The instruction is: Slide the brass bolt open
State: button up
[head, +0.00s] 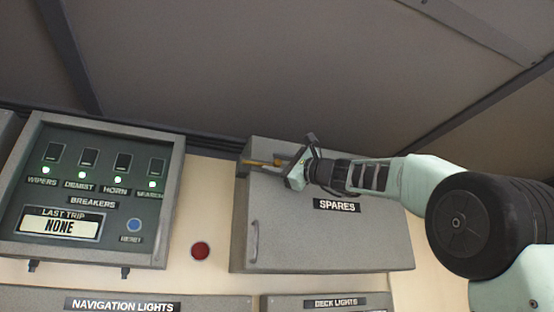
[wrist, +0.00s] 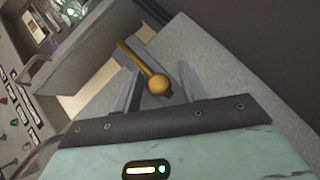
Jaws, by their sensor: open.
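The brass bolt (head: 258,163) lies along the upper left of the grey SPARES locker door (head: 300,230) in the head view. In the wrist view the brass bolt (wrist: 135,58) is a rod with a round knob (wrist: 158,84) at its near end. My gripper (head: 290,170) is at the bolt's right end. In the wrist view my gripper (wrist: 160,88) is open, with one finger on each side of the knob. I cannot tell whether either finger touches it. The bolt's right part is hidden behind my gripper in the head view.
A breaker panel (head: 95,250) with lit green lamps stands to the left. A red button (head: 200,251) is on the cream wall between panel and locker. The locker has a handle (head: 254,240) low at left. Labelled panels run below, and the dark ceiling is close above.

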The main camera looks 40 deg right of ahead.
grip_shut()
jog(key=shift+s+d+b, duration=0.2)
jog(key=shift+d, duration=0.6)
jog(key=shift+s+d+b, duration=0.15)
jog(key=shift+s+d, duration=0.1)
jog(key=shift+d, duration=0.5)
jog(key=shift+s+d+b, duration=0.2)
jog(key=shift+d, duration=0.6)
grip_release()
jog(key=b+v, duration=1.1)
jog(key=v, duration=0.6)
jog(key=shift+s, duration=0.2)
